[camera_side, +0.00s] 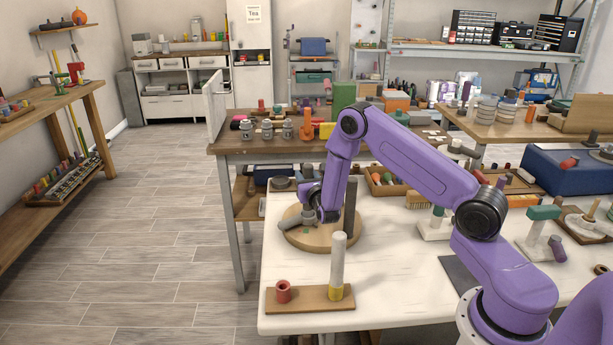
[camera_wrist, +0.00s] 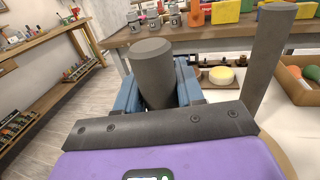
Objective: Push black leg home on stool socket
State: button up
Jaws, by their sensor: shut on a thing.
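A round wooden stool seat (camera_side: 308,238) lies on the white table in the side view. A tall dark leg (camera_side: 350,207) stands upright at its right part; a tall dark leg also shows at the right of the wrist view (camera_wrist: 268,58). My gripper (camera_side: 312,212) is low over the seat. In the wrist view its blue fingers (camera_wrist: 155,88) are shut around a thick dark grey-black leg (camera_wrist: 153,68), whose flat end shows.
A wooden board (camera_side: 312,300) near the table's front left edge holds a red cup-like piece (camera_side: 284,291) and a white-and-yellow post (camera_side: 337,266). A brown bench (camera_side: 240,148) with jars and blocks stands behind. Trays and stands crowd the table's right.

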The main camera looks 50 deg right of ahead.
jog(key=o, duration=1.2)
jog(key=shift+f, duration=0.1)
jog(key=v, duration=0.6)
notch_tip(320, 180, up, 7)
jog(key=shift+w+d, duration=0.25)
jog(key=shift+w, duration=0.15)
